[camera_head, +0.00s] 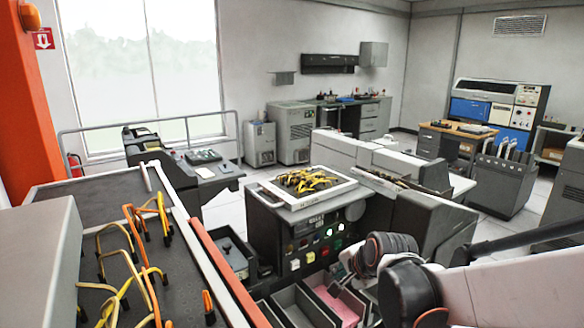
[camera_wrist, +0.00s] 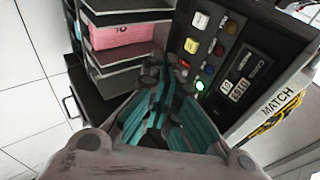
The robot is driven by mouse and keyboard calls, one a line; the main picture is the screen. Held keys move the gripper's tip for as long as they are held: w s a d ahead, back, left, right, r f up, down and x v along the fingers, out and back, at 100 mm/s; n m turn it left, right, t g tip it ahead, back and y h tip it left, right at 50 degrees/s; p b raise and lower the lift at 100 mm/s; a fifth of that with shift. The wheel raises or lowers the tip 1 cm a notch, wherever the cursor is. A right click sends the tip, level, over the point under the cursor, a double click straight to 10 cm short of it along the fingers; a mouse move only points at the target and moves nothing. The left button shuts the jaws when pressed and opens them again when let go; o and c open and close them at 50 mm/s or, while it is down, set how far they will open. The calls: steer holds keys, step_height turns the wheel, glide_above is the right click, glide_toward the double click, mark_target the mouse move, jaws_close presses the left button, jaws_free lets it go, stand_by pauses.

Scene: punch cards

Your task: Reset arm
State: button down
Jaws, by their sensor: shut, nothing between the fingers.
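My gripper (camera_wrist: 164,76), with teal finger pads, is shut and empty in the wrist view. It is in front of a dark machine with a button panel (camera_wrist: 210,50) and open card slots. In the head view my arm reaches in from the right, and the gripper end (camera_head: 350,262) is low beside the machine's front, partly hidden by my own arm links. I cannot tell whether the fingertips touch the machine.
The panel has coloured buttons, one lit green (camera_wrist: 199,86). A pink card stack (camera_wrist: 122,33) lies in a slot. Yellow wires fill a white-rimmed tray (camera_head: 345,188) on the machine. A plugboard (camera_head: 85,238) with cables stands at left. White floor tiles (camera_wrist: 30,70) are clear.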

steer(key=s+d+r+n, duration=0.1)
steer(key=s+n, duration=0.3)
steer(key=s, duration=0.4)
steer(key=s+d+r+n+h, duration=0.1)
steer(key=s+d+n, duration=0.3)
steer(key=s, duration=0.4)
steer(key=s+d+r+n+g+h, duration=0.1)
steer(key=s+d+r+n, duration=0.1)
steer(key=s, duration=0.6)
steer(key=r+n, duration=0.1)
steer(key=n, duration=0.1)
steer(key=shift+s+d+r+n, duration=0.15)
steer(key=shift+d+n, duration=0.15)
